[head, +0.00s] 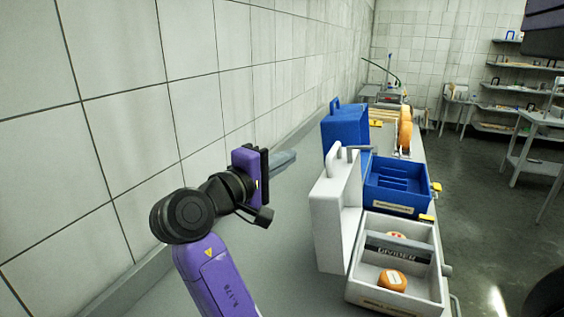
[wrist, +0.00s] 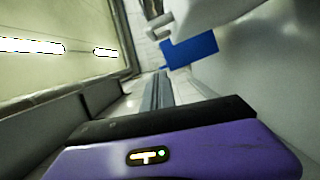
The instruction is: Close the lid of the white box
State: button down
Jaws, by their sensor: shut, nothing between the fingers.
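The white box (head: 436,293) stands on the counter at lower right in the head view. In the wrist view my shut fingers (wrist: 160,90) point up the picture; a white surface, seemingly the lid (wrist: 205,14), shows at the top.
A blue box (head: 424,190) with its blue lid (head: 345,127) open stands just behind the white box. A tiled wall (head: 130,120) runs along the left. The counter between wall and lid is clear.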

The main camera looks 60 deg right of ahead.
jog(key=s+d+p, duration=0.1)
jog(key=s+d, duration=0.4)
jog(key=d, duration=0.1)
jog(key=shift+d, duration=0.15)
jog(key=shift+d+p, duration=0.1)
jog(key=shift+p, duration=0.2)
